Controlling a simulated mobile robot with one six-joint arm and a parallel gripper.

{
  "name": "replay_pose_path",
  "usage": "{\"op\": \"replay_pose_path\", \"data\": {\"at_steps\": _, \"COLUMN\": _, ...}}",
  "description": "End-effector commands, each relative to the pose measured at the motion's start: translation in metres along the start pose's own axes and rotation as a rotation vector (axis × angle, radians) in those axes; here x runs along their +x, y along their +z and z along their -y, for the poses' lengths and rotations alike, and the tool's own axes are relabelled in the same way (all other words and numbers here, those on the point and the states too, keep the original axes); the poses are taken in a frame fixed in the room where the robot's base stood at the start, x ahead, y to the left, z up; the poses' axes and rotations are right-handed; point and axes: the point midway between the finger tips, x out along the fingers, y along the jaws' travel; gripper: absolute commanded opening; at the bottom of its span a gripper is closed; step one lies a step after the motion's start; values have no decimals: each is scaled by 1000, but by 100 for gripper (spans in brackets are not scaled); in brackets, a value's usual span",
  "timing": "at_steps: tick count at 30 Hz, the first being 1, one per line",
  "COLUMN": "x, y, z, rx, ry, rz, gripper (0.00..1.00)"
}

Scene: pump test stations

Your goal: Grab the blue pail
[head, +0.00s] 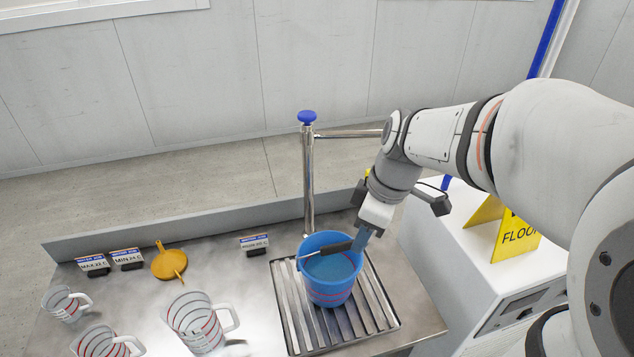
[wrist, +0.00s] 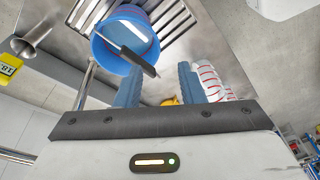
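The blue pail (head: 331,287) stands upright on the slatted drain grate in the head view. Its inside looks blue-grey. Its wire handle has a dark grip (head: 338,248) lying across the top of the pail. My gripper (head: 360,238) is at the right rim of the pail, pointing down beside the grip's end. In the wrist view the pail (wrist: 112,52) is at upper left, and the grip (wrist: 139,62) reaches into the gap between the blue fingers of my gripper (wrist: 160,72). The fingers are apart with nothing clamped. I cannot tell if they touch the pail.
The drain grate (head: 297,322) is set in a metal bench. A chrome post (head: 309,185) with a blue knob rises behind the pail. Striped measuring jugs (head: 197,325), a yellow funnel (head: 168,263) and small signs stand left. A white cabinet (head: 462,262) with a yellow floor sign is right.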

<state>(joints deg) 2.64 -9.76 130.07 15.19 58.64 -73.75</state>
Motion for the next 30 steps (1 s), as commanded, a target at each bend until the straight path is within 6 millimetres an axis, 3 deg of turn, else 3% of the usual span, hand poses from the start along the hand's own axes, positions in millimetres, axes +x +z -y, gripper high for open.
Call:
{"op": "replay_pose_path", "data": {"at_steps": 1, "x": 12, "y": -3, "z": -8, "rx": -83, "ry": -29, "rz": -10, "gripper": 35}}
{"op": "replay_pose_path", "data": {"at_steps": 6, "x": 35, "y": -16, "z": -27, "rx": -373, "ry": -101, "rz": -69, "gripper": 35}}
{"op": "replay_pose_path", "data": {"at_steps": 12, "x": 51, "y": -25, "z": -41, "rx": -590, "ry": -137, "rz": -130, "gripper": 35}}
{"op": "replay_pose_path", "data": {"at_steps": 19, "x": 64, "y": -29, "z": -42, "rx": -650, "ry": -146, "rz": -148, "gripper": 35}}
{"op": "replay_pose_path", "data": {"at_steps": 30, "x": 110, "y": -34, "z": -39, "rx": -646, "ry": -149, "rz": -146, "gripper": 35}}
